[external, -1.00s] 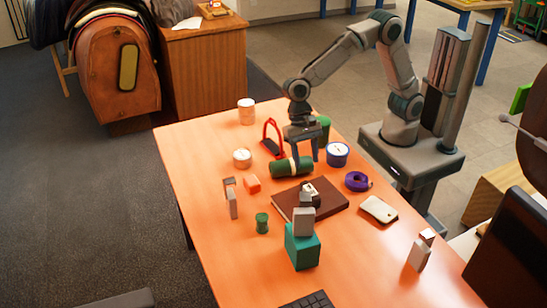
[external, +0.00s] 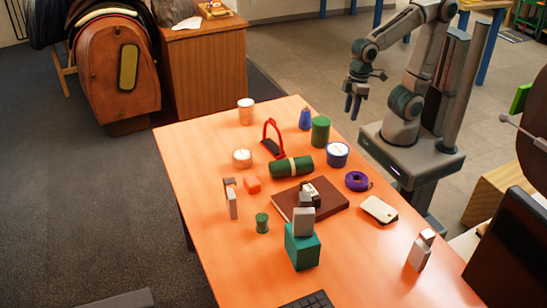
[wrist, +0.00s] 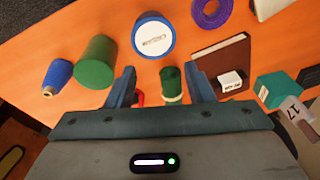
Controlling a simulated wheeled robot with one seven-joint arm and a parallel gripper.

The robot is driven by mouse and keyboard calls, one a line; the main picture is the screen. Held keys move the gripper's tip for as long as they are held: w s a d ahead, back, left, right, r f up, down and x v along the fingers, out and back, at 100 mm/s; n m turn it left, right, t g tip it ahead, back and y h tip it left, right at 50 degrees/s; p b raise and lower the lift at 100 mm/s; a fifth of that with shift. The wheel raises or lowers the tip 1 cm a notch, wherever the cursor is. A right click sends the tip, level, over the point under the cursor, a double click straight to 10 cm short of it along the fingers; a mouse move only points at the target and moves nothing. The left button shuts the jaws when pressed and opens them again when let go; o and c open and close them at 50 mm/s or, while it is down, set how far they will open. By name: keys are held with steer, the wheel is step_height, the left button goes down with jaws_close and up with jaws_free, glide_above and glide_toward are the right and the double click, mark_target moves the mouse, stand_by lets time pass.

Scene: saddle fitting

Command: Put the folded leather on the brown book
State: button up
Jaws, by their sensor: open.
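The green leather roll with a pale band (external: 291,167), seemingly the folded leather, lies on the orange table. It is just behind the brown book (external: 330,200) and not on it. In the wrist view the roll (wrist: 171,80) shows between my finger tips in the picture, with the book (wrist: 208,58) to its right. A small white and dark item (external: 311,191) sits on the book. My gripper (external: 353,105) is open and empty, raised beyond the table's far right edge, well apart from the roll.
A green cylinder (external: 320,131), a blue spool (external: 305,118) and a blue-sided tin (external: 337,154) stand behind the roll. A red stirrup (external: 272,139) is left of them. Purple tape (external: 357,181) lies right of the book. A teal box (external: 302,246) stands in front.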

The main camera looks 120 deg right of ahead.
steer(key=s+n, duration=0.1)
steer(key=s+d+n, duration=0.1)
steer(key=s+f+n, duration=0.1)
steer(key=s, duration=0.1)
steer(key=shift+d+f+h, duration=0.1)
steer(key=shift+d+h, duration=0.15)
steer(key=shift+h, duration=0.15)
